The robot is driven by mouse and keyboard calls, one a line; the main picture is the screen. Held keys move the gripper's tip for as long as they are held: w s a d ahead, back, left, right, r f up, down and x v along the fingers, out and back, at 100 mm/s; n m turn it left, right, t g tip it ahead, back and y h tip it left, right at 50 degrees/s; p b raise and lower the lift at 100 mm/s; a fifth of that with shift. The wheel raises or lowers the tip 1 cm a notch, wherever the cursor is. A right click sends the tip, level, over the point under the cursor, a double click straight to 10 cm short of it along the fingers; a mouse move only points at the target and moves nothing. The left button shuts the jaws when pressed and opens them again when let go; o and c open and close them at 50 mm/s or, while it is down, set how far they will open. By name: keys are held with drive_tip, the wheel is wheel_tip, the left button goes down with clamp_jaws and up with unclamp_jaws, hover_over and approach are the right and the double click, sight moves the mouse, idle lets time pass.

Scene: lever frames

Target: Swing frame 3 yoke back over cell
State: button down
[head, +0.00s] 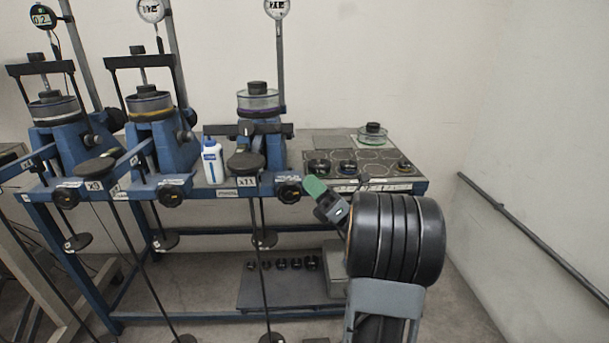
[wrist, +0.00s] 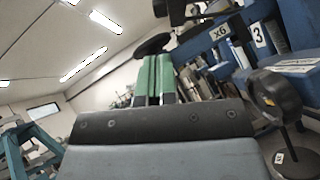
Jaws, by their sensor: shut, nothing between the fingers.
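Frame 3 is the right blue lever frame (head: 265,150) in the head view; its number plate "3" (wrist: 260,38) shows in the wrist view. Its dark yoke (head: 268,128) sits low in front of the cell (head: 258,102), not over it. The cell is a clear ring with a dark cap. A dark part at the top of the wrist view looks like the yoke, cut off by the edge. My gripper (head: 314,187) is just right of frame 3's front, by the bench edge. Its green fingers (wrist: 155,78) are shut together and empty.
Two similar frames (head: 150,130) at left have yokes over their cells. A white and blue bottle (head: 212,162) stands left of frame 3. A dark mat (head: 375,165) with several rings lies right. A round black weight (head: 245,162) and hanging rods stand in front.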

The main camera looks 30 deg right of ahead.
drive_tip(key=d+r+p+x, duration=0.2)
drive_tip(key=p+x, duration=0.2)
drive_tip(key=x, duration=0.7)
drive_tip(key=shift+s+r, duration=0.1)
